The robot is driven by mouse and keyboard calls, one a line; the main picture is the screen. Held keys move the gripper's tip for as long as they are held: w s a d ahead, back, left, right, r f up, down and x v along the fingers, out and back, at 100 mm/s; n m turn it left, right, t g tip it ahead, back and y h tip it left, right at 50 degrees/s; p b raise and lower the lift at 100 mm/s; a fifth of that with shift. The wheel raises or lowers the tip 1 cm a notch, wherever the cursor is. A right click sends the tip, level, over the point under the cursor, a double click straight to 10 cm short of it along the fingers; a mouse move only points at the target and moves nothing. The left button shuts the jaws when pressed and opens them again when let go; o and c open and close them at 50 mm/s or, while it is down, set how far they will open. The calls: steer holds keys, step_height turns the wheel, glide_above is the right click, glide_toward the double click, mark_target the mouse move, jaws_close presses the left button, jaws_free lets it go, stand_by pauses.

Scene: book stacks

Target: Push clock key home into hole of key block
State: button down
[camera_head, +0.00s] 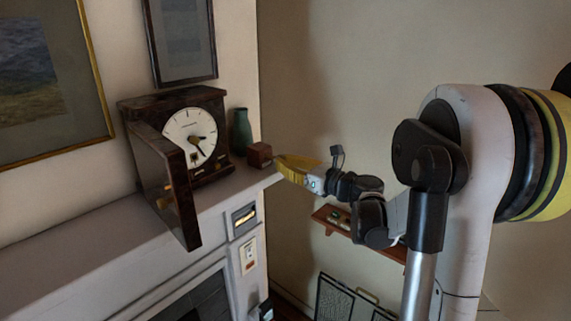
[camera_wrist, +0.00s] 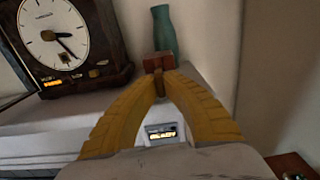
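The key block (camera_head: 260,155) is a small dark brown wooden block on the right end of the mantel shelf. In the wrist view the key block (camera_wrist: 158,60) is just beyond my fingertips, and its hole cannot be made out. My gripper (camera_head: 279,162) has yellow fingers and comes in from the right, its tips right by the block. In the wrist view the fingers of my gripper (camera_wrist: 158,80) come together on a narrow reddish-brown piece, which looks like the clock key (camera_wrist: 159,88). How far the key is in the hole is hidden.
A dark clock (camera_head: 193,137) with its door (camera_head: 166,185) swung open stands left of the block. A green vase (camera_head: 241,132) is close behind the block. A wall (camera_head: 300,90) rises behind the shelf end. A small wooden shelf (camera_head: 330,216) sits lower right.

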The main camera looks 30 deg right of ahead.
mark_target(274, 157)
steer(key=shift+x, duration=1.7)
steer(key=c, duration=1.5)
jaws_free()
steer(key=shift+c, duration=0.2)
steer(key=v, duration=1.2)
